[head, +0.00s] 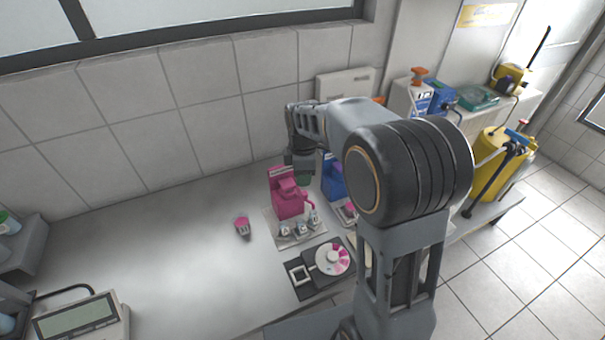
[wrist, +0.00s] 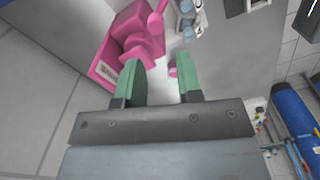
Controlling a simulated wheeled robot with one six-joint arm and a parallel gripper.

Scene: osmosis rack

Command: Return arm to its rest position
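My arm reaches over the bench, its forearm and wrist hanging above the back of the counter in the head view. In the wrist view my gripper (wrist: 160,82) shows two green fingers spread apart, with grey surface visible between them. The gripper is open and appears empty. In the head view its green fingertips (head: 302,179) show just behind the pink machine (head: 288,198). The pink machine (wrist: 124,42) is close beyond the left finger in the wrist view; I cannot tell whether they touch. A small pink piece shows beside the right finger.
A blue machine (head: 333,180) stands right of the pink one. In front are a tray (head: 284,242) with small containers and a dark plate with a white-and-pink disc (head: 333,258). A pink-topped cup (head: 242,226) stands left. A scale (head: 80,320) sits front left. The left counter is mostly clear.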

